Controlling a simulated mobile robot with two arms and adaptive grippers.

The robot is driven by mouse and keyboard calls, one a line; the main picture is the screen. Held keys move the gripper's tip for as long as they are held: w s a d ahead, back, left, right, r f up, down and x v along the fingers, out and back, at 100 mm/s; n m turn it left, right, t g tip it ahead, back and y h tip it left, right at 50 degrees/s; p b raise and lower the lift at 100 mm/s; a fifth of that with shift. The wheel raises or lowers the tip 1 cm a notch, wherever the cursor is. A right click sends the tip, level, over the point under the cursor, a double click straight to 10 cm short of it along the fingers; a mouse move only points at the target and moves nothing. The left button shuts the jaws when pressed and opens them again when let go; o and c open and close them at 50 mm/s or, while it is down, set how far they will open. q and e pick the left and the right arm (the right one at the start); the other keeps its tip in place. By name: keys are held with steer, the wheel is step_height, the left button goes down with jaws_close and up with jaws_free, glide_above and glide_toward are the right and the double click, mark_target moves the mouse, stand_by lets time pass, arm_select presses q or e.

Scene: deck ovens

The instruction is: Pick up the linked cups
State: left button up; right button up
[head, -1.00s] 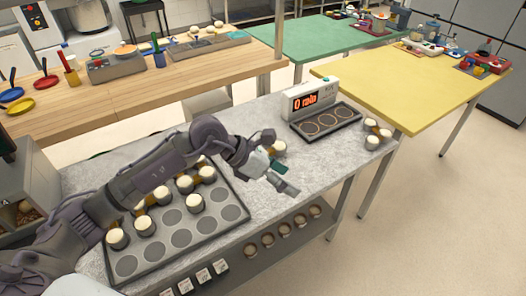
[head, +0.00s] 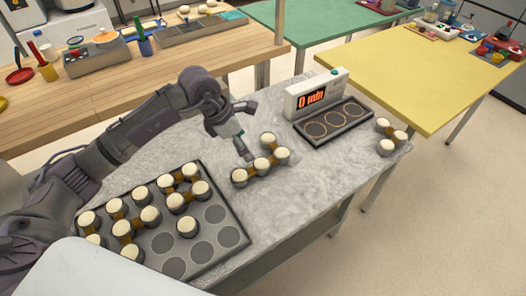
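A set of linked cups (head: 262,163), pale-topped and joined by brown links, stands on the grey table right of the tray. Another linked set (head: 386,147) stands at the table's right end. More linked cups (head: 124,227) and a cup that looks single (head: 187,226) sit in the dark tray (head: 232,238). My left gripper (head: 246,128) is open, its fingers spread, just behind and above the set right of the tray. One fingertip looks close to its middle cups; I cannot tell if it touches. My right gripper is not in view.
A white timer box (head: 316,92) with a red display stands at the table's back, behind a dark plate with round recesses (head: 362,112). A yellow table (head: 420,80) is at right, a wooden counter (head: 180,62) behind. The table's front right is clear.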

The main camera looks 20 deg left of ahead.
arm_select(q)
steer(key=p, duration=0.1)
glide_above(260, 162)
steer(key=s+a, duration=0.1)
steer(key=s, duration=0.1)
step_height(260, 162, down, 6)
steer(key=shift+s+a+r, duration=0.1)
steer(key=shift+r, duration=0.15)
steer(key=shift+w+f, duration=0.2)
steer(key=shift+f, duration=0.35)
steer(key=shift+w+d+f+p, duration=0.2)
steer(key=shift+f+p, duration=0.1)
steer(key=shift+p, duration=0.1)
steer(key=p+x, duration=0.1)
steer(key=x, duration=0.2)
steer(key=shift+w+f, duration=0.2)
steer(key=shift+f, duration=0.05)
steer(key=shift+w+f, duration=0.1)
steer(key=shift+f, duration=0.25)
steer(key=shift+c, duration=0.3)
steer(key=c, duration=1.3)
steer(key=shift+r, duration=0.1)
steer(key=shift+c, duration=0.4)
